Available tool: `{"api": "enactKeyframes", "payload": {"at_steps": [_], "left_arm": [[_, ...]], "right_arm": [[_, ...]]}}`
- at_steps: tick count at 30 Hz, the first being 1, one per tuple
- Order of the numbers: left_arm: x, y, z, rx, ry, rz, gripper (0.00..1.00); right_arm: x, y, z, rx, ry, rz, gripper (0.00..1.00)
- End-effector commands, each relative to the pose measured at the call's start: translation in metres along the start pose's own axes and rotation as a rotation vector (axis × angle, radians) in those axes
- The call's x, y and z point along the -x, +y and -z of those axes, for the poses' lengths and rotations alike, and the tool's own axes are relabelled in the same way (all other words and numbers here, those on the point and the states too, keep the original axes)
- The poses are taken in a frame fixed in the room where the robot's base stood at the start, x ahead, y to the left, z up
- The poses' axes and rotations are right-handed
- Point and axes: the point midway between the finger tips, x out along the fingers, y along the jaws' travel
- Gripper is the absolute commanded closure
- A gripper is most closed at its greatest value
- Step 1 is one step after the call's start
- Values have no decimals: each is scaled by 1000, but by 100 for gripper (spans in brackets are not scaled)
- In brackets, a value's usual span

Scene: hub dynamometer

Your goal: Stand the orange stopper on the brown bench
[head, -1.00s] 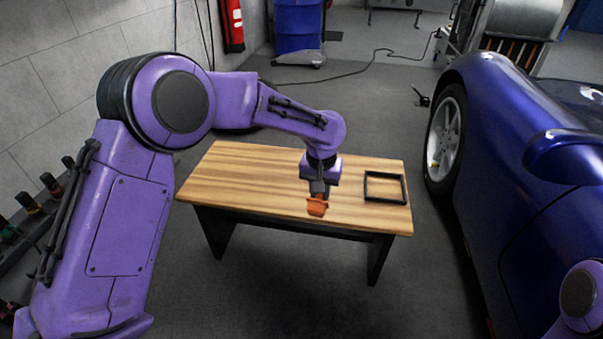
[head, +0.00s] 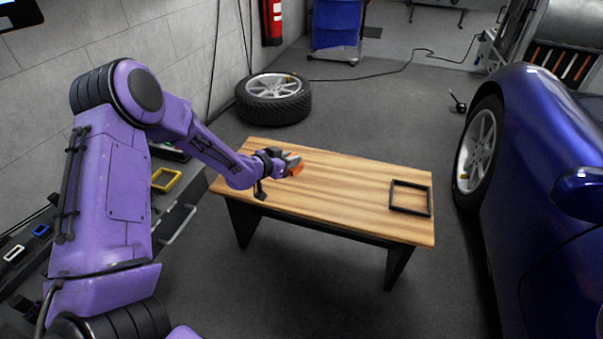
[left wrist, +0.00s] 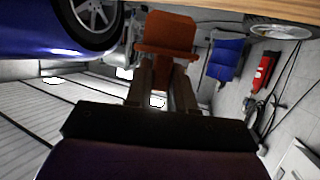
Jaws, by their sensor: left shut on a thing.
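The orange stopper (head: 295,169) is held by my left gripper (head: 287,160) near the left end of the brown bench (head: 340,187). In the left wrist view the stopper (left wrist: 167,36) sits between the two fingertips, with a wide flange near the fingers and a blockier part beyond. My left gripper (left wrist: 163,75) is shut on it. In the head view the gripper points to the right, so the stopper looks tipped on its side. It appears above the bench top; the gap is hard to judge. My right gripper is not in view.
A black square frame (head: 410,198) lies on the bench's right end. The middle of the top is clear. A loose wheel (head: 273,98) lies on the floor behind the bench. A blue car (head: 545,180) stands at the right. A yellow frame (head: 166,180) shows at the left.

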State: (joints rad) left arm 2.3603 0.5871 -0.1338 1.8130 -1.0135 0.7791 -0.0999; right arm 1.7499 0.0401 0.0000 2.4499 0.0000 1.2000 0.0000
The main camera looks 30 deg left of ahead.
Motion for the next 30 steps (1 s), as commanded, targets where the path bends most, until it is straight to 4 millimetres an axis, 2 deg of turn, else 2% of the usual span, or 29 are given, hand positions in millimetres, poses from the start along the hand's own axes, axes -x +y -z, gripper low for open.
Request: {"api": "enactKeyframes", "payload": {"at_steps": [1,3,6,9,14,19,30], "left_arm": [[-15,-10,-7,-1,2,3,100],[-34,-20,-16,-1,-2,3,100],[-56,-31,-30,0,-1,2,100],[-69,-38,-37,0,0,1,100],[-82,-44,-44,1,0,0,100],[-93,-44,-70,2,-1,0,100],[-95,-44,-74,1,0,-1,100]], "right_arm": [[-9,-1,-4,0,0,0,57],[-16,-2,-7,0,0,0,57],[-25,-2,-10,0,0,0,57],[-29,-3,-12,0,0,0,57],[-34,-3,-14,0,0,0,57],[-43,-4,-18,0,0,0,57],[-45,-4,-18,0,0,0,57]]}}
